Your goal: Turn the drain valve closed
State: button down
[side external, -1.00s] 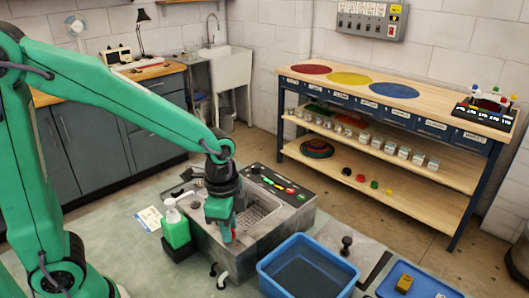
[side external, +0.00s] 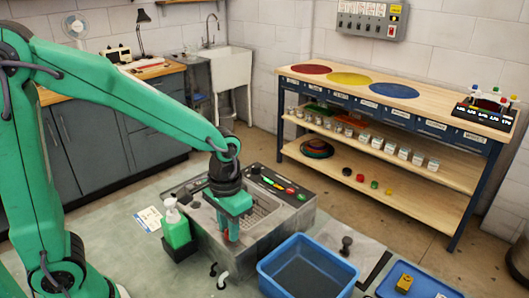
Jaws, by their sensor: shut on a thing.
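My gripper (side external: 232,226) points down at the front face of the grey metal sink unit (side external: 265,240).
A green soap bottle (side external: 175,226) stands just left of my gripper. A blue tub (side external: 308,268) sits close on the right. A blue tray (side external: 418,283) with a yellow block lies farther right. A dark knob (side external: 346,246) stands behind the tub.

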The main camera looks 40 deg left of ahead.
jog(key=shift+d+f+n, duration=0.1)
jog(key=shift+d+n, duration=0.1)
jog(key=shift+n, duration=1.3)
jog(key=c, duration=1.2)
grip_release()
jog(key=shift+w, duration=0.1)
jog(key=shift+a, duration=0.1)
jog(key=shift+w+r, duration=0.1)
jog(key=shift+r, duration=3.9)
